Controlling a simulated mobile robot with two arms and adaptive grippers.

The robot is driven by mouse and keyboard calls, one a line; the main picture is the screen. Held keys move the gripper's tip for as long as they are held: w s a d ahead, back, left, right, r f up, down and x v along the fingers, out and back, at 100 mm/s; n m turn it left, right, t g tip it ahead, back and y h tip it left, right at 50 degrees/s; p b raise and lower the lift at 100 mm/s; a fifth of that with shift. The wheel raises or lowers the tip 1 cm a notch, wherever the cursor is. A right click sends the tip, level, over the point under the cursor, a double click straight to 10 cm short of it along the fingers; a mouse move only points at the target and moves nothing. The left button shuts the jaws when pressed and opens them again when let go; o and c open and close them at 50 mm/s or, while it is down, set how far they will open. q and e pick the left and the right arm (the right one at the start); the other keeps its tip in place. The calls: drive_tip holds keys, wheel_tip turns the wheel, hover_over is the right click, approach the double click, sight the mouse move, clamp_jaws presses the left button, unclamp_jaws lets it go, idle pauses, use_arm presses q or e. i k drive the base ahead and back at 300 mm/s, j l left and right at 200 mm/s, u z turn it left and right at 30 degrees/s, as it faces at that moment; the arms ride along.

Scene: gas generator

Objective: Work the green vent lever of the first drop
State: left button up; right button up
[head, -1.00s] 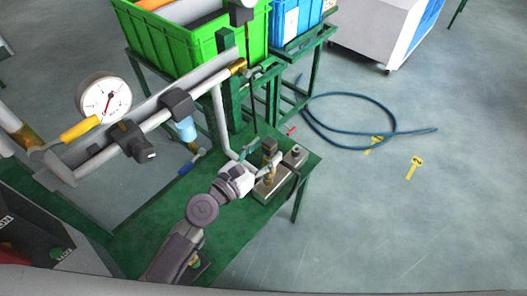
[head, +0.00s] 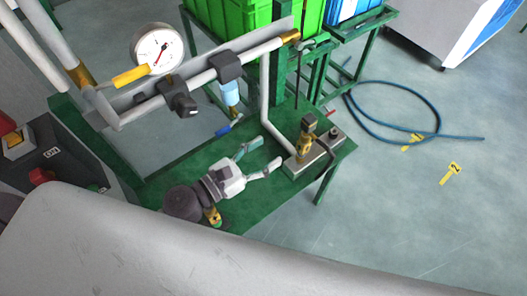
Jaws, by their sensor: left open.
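My left gripper (head: 268,154) is open and empty above the green bench. Its two fingers point right toward a metal block (head: 313,157) with a brass valve (head: 306,138), and a gap shows between them. A small grey-green lever (head: 305,46) sits by the brass fitting (head: 290,35) at the pipe's right end, well above and apart from the gripper. A small brass part with some green (head: 213,215) shows below my left wrist, partly hidden. I cannot tell which of these is the vent lever. My right gripper is not in view.
A grey pipe with a gauge (head: 157,49) and a yellow handle (head: 131,76) crosses above the bench (head: 255,217). A blue lever (head: 229,129) hangs below it. Green (head: 232,15) and blue crates stand behind. A hose (head: 437,125) lies on the open floor at right.

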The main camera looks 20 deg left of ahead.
sight(315, 40)
drive_tip(key=k, duration=1)
